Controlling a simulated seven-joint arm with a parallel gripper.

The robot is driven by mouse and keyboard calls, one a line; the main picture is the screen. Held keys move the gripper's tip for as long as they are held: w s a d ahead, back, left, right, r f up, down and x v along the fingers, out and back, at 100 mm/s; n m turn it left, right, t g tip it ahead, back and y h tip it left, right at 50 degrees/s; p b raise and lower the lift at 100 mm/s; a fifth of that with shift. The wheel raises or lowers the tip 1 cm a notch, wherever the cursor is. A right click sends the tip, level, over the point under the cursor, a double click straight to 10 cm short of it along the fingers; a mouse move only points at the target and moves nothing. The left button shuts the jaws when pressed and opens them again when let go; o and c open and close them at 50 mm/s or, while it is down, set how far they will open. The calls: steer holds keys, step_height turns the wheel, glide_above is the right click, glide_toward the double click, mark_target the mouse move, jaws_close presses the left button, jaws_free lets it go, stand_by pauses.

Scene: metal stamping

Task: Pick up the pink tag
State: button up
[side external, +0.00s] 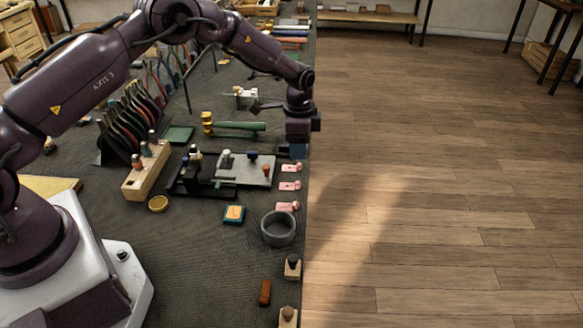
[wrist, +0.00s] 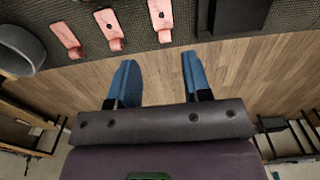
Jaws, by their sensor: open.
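Three pink tags lie in a row along the right edge of the bench in the side view: a far one (side external: 291,168), a middle one (side external: 290,185) and a near one (side external: 287,206). In the side view my gripper (side external: 298,151) is at the bench edge, just beyond the far tag. The fingertips appear apart from the tags.
A grey bowl (side external: 278,229) stands just nearer than the tags. A metal plate fixture (side external: 245,171) is left of them. A green-handled hammer (side external: 238,126), wooden-handled stamps (side external: 292,267) and a plier rack (side external: 125,125) are also on the bench. Open floor lies right of the edge.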

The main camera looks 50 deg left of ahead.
mark_target(300, 165)
steer(key=f, duration=0.5)
steer(key=shift+w+f, duration=0.3)
steer(key=shift+w, duration=0.05)
jaws_close()
